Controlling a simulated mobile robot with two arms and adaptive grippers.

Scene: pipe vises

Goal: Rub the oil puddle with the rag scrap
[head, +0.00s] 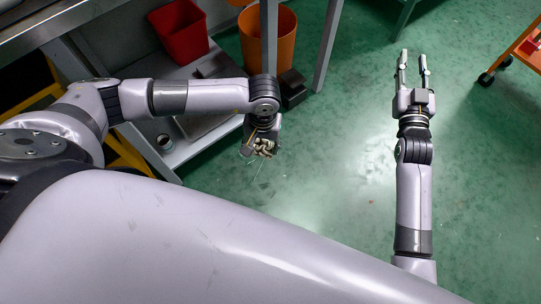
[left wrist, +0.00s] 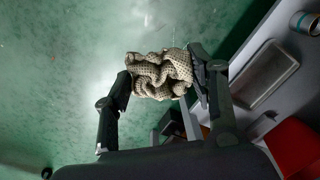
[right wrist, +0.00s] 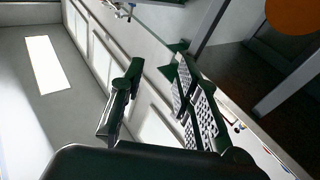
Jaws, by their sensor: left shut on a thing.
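The rag scrap is a crumpled beige, dotted cloth (left wrist: 160,75) in the left wrist view, pinched between the fingers of my left gripper. In the head view, the rag (head: 265,149) and my left gripper (head: 258,142) show small at the end of the left arm, over the green floor. Thin pale threads seem to trail below the rag. My right gripper (head: 413,57) is open and empty, stretched out over the floor at the right. I cannot tell an oil puddle from the shiny glare on the floor.
A bench with a low grey shelf (head: 181,157) stands at the left, with a red bin (head: 181,32) on it. An orange bin (head: 268,40) and bench legs are behind my left gripper. An orange wheeled cart (head: 524,45) is at the far right. The middle floor (head: 340,160) is clear.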

